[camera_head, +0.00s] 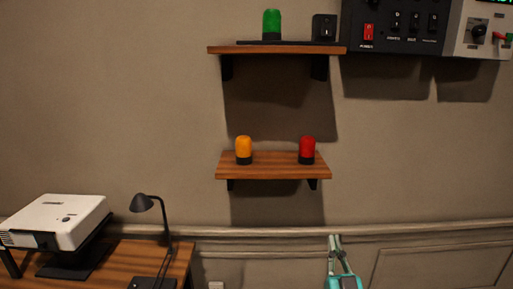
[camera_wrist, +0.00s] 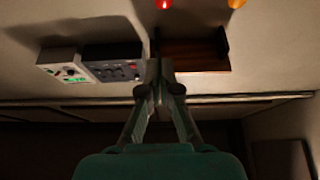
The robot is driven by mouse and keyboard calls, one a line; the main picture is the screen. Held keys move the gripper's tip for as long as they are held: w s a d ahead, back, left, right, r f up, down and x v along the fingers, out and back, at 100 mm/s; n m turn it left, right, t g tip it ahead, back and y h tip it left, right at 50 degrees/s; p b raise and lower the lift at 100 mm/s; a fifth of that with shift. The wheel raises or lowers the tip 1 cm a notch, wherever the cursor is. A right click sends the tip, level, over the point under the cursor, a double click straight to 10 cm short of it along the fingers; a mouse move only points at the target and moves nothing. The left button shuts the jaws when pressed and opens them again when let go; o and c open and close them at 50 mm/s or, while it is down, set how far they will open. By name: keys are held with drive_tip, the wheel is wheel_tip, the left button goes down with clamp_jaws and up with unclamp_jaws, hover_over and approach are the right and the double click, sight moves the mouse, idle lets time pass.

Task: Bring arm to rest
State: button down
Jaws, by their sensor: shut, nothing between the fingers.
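My gripper (camera_head: 334,239) shows at the bottom of the head view, right of centre, pointing up in front of the wall. In the wrist view its two fingers (camera_wrist: 160,66) meet at their tips. It is shut and empty. It sits below the lower shelf (camera_head: 270,173) and to its right, apart from it in the picture. The rest of my arm is cut off by the lower edge of the head view.
An orange lamp (camera_head: 244,150) and a red lamp (camera_head: 307,149) stand on the lower shelf. A green lamp (camera_head: 271,24) and a switch box (camera_head: 324,28) are on the upper shelf (camera_head: 230,50). A control panel (camera_head: 398,45) hangs upper right. A projector (camera_head: 62,220) and desk lamp (camera_head: 147,203) are lower left.

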drive_tip(key=s+f+g, duration=0.4)
drive_tip(key=s+f, duration=1.5)
drive_tip(key=s, duration=0.5)
drive_tip(key=s+f+g, duration=0.1)
drive_tip(key=s+g, duration=0.3)
drive_tip(key=s, duration=2)
drive_tip(key=shift+s+f, duration=0.2)
